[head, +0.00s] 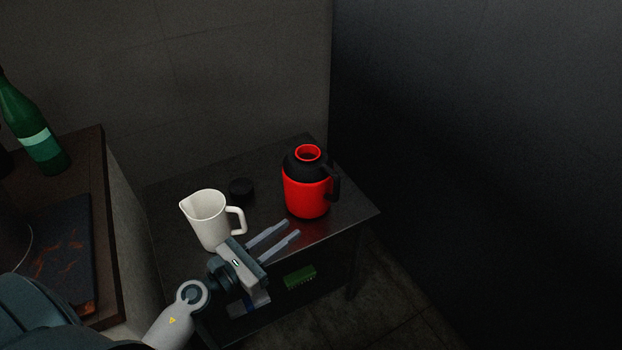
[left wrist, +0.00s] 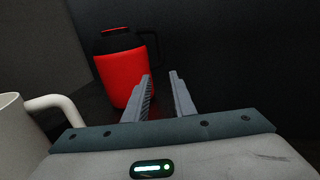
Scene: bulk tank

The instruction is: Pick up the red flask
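The red flask (head: 306,196) has a black shoulder, a black handle on its right and a red open mouth. It stands upright near the right corner of the small dark table (head: 335,226). It also shows in the left wrist view (left wrist: 124,74), just beyond the left finger. My left gripper (head: 291,229) is open, with its two fingers apart and nothing between them. In the head view its fingertips point toward the flask's lower part, a little in front of it. Whether a fingertip touches the flask is unclear. My right gripper is not in view.
A white pitcher (head: 208,220) stands left of the flask, close to my left gripper; its handle shows in the wrist view (left wrist: 56,106). A black lid (head: 241,191) lies behind it. A green box (head: 300,276) sits lower down. A green bottle (head: 37,138) stands on a cabinet at left.

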